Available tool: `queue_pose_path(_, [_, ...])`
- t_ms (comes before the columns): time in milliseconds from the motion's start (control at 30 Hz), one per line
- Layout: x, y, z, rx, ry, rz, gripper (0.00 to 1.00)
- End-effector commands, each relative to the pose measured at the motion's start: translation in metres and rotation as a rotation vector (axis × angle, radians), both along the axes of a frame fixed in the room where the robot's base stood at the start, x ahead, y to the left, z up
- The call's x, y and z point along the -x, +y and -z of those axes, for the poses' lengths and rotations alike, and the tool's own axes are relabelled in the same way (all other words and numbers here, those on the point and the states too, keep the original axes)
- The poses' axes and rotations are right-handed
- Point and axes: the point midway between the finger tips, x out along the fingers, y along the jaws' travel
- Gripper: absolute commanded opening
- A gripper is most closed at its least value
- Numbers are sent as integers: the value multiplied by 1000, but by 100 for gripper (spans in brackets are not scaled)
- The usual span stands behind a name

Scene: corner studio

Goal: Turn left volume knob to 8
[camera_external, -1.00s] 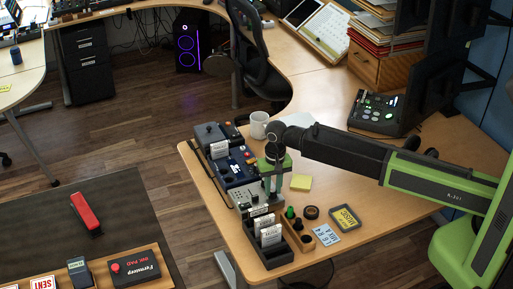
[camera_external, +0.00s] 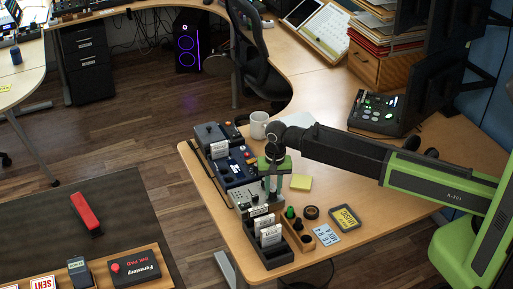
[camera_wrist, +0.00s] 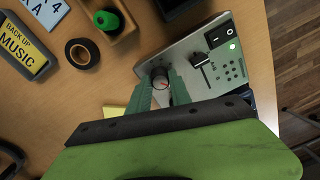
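A silver control box (camera_wrist: 205,60) fills the middle of the wrist view, with a small round knob (camera_wrist: 161,82) at its left end. The knob's top is light with a red mark; its number scale is not readable. My gripper (camera_wrist: 162,84) points down with one green finger on each side of the knob, and both appear to touch it. In the external view my gripper (camera_external: 271,192) is over the silver box (camera_external: 243,201) at the table's left edge, hiding the knob there. I cannot make out a second volume knob.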

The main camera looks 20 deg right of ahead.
Motion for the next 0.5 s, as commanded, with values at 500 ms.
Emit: queue_pose_path(500, [0, 0, -2, 0, 0, -1, 46])
